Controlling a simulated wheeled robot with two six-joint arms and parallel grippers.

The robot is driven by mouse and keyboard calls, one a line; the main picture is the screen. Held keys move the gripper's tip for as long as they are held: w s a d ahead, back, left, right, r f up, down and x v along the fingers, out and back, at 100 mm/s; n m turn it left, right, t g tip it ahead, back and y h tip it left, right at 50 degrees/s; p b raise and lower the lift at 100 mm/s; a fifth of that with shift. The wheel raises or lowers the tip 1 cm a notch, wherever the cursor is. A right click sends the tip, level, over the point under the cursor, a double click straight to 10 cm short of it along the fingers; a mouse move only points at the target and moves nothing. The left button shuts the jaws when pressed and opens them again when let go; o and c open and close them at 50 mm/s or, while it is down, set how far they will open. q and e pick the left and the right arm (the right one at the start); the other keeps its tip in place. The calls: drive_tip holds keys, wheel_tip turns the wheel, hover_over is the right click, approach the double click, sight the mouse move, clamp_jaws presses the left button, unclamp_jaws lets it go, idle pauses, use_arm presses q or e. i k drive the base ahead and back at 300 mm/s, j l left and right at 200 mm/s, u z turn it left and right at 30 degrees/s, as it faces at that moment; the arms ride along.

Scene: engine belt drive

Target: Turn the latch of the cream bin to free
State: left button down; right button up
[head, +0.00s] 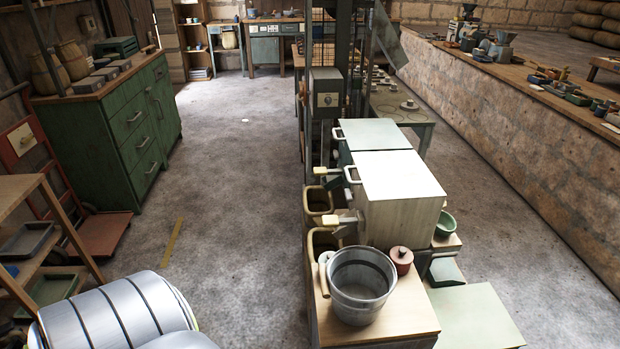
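A box-shaped bin with a cream top (400,175) and pale wooden-looking sides stands right of centre in the head view, on a low bench. A pale loop handle (351,174) sticks out from its upper left side. Lower on that side is a lever with a yellow grip (329,222), which appears to be its latch; it points left. Whether it is locked or free I cannot tell. A similar bin with a grey-green top (375,134) stands just behind, with another yellow-gripped lever (322,171). Neither of my grippers is in view.
A metal bucket (361,286) and a red lidded pot (401,258) stand in front of the cream bin. A green bowl (445,224) is at its right. Tan open containers (318,200) sit below the levers. The floor (230,200) to the left is mostly clear.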

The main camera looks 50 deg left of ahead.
sight(349, 195)
drive_tip(key=j+u, duration=0.15)
drive_tip(key=u, duration=1.05)
drive_tip(key=z, duration=0.3)
